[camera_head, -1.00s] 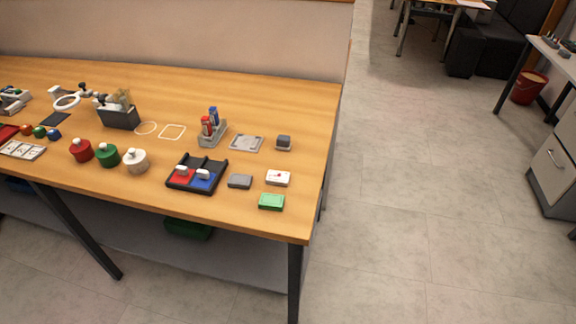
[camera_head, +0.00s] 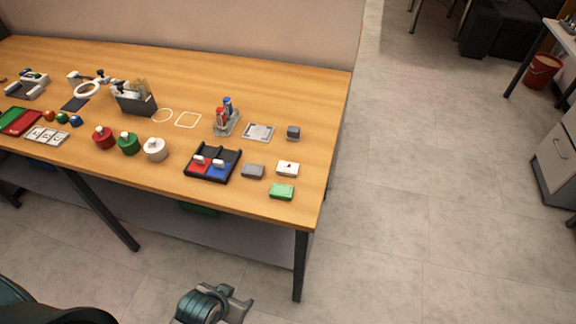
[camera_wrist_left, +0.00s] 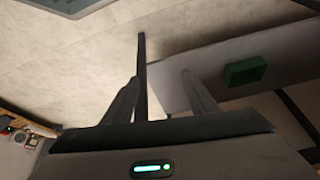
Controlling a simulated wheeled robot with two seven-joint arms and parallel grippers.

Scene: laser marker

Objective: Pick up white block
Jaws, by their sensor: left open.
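The white block (camera_head: 288,168) lies on the wooden table near its right end, with a small dark reddish mark on top. A grey block (camera_head: 253,172) is on its left and a green block (camera_head: 282,191) is in front of it. My left gripper (camera_head: 233,299) is at the bottom of the head view, in front of the table and well away from the block. In the left wrist view its two fingers (camera_wrist_left: 162,92) are apart with nothing between them. The white block cannot be made out in that view. My right gripper is not in view.
A black tray (camera_head: 237,155) with red and blue parts stands left of the blocks. Red, green and white round pots (camera_head: 155,149) are further left. The table edge and a leg (camera_head: 300,266) lie between gripper and blocks. A green box (camera_wrist_left: 245,71) sits under the table.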

